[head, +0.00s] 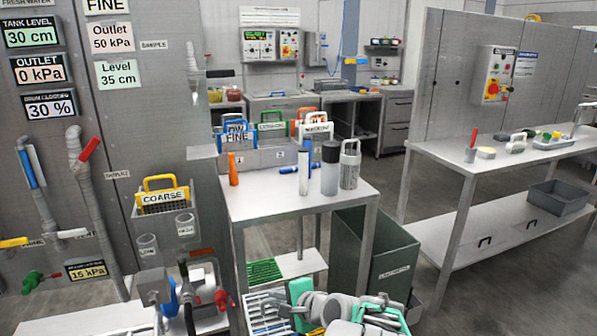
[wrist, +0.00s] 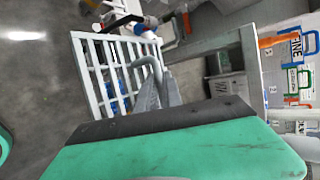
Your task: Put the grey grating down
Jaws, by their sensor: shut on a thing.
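The grey grating (head: 262,313) is a pale barred panel at the bottom of the head view, in front of the small steel table. It shows larger in the wrist view (wrist: 97,82), with a curved grey handle on its edge. My gripper (wrist: 160,88) is shut on that handle, and the grating hangs out from the fingers. In the head view my wrist and arm links hide the fingers and part of the grating. The grating's lower edge is out of the head view, and I cannot tell whether it touches anything.
A green grating (head: 265,271) lies on the low shelf under the small steel table (head: 240,205). A dark green bin (head: 365,262) stands right of it. Pipes and valves (head: 180,290) crowd the left. Floor shows between bin and right bench (head: 440,150).

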